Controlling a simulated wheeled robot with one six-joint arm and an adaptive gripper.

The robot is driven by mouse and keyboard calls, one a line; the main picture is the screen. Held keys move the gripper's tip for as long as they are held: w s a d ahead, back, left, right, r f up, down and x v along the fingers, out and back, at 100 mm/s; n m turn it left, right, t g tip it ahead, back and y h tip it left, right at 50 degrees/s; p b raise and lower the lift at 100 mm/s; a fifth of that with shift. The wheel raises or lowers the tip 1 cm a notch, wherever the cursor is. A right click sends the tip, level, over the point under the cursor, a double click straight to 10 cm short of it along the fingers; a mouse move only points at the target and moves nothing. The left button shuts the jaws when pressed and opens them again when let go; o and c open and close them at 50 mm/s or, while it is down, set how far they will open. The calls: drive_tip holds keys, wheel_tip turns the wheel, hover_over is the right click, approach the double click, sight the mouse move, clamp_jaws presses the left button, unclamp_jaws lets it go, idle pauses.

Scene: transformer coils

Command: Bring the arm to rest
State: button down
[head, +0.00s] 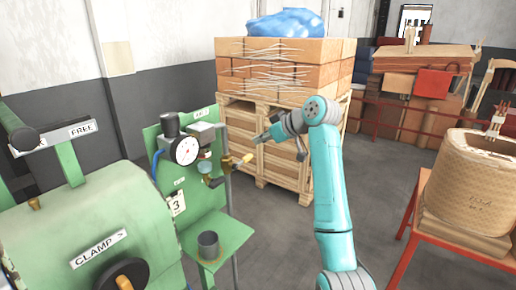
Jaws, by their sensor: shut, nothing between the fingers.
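My teal arm (330,190) rises from the bottom of the head view and bends to the left at its top. My gripper (259,138) is at the end of it, pointing left, shut and empty. It is in mid-air in front of the wooden crate, to the right of the green machine panel. A brass-handled valve (232,168) on the panel appears just left of and below the fingertips. I cannot tell how far apart they are in depth.
A green machine (75,230) marked CLAMP and FREE fills the left. Its panel carries a gauge (186,150) and a small grey cup (208,245). A wound coil (475,180) sits on a red-framed stand (455,250) at right.

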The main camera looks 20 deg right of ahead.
drive_tip(key=v, duration=0.7)
drive_tip(key=s+a+f+m+t+h, duration=0.1)
drive_tip(key=s+a+f+m, duration=0.1)
drive_tip(key=f, duration=1)
drive_tip(key=s+a+f+m+t, duration=0.1)
drive_tip(key=s+f+m, duration=0.1)
drive_tip(key=f, duration=1)
drive_tip(key=s+a+f+m+t+h, duration=0.1)
drive_tip(key=s+a+f+m+h, duration=0.2)
drive_tip(key=s+f, duration=1.45)
drive_tip(key=s+a+f+m+t+h, duration=0.1)
drive_tip(key=s+f, duration=0.1)
drive_tip(key=s, duration=0.9)
drive_tip(key=s+a+f+m+h, duration=0.1)
drive_tip(key=s+f, duration=0.1)
drive_tip(key=s, duration=0.8)
drive_tip(key=s+r, duration=0.5)
drive_tip(key=s, duration=0.4)
drive_tip(key=s+a+r+n+t, duration=0.1)
drive_tip(key=s+r, duration=0.5)
drive_tip(key=s, duration=0.4)
drive_tip(key=shift+s+r, duration=0.1)
